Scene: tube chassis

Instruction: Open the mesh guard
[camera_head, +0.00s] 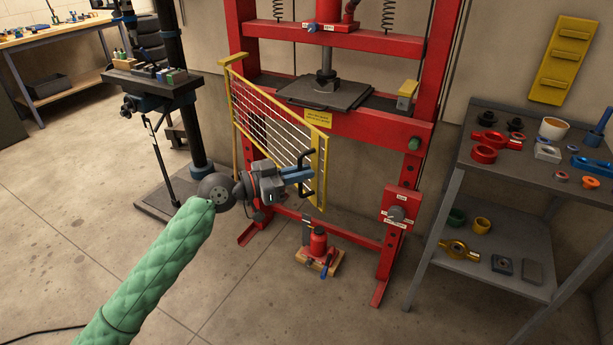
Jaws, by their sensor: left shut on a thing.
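The mesh guard (270,122) is a yellow-framed panel with pale wire mesh on the front of the red press (360,118). It stands at an angle to the press, with its handle side toward me and its far side at the left post. Its black handle (309,172) is on the near edge. My left gripper (303,175) is shut on the handle. My left arm in a green quilted sleeve comes in from the lower left. My right gripper is not in view.
A grey shelf cart (508,165) with rings and tools stands at right. A dark drill stand (166,95) is close at left. The floor in front is clear.

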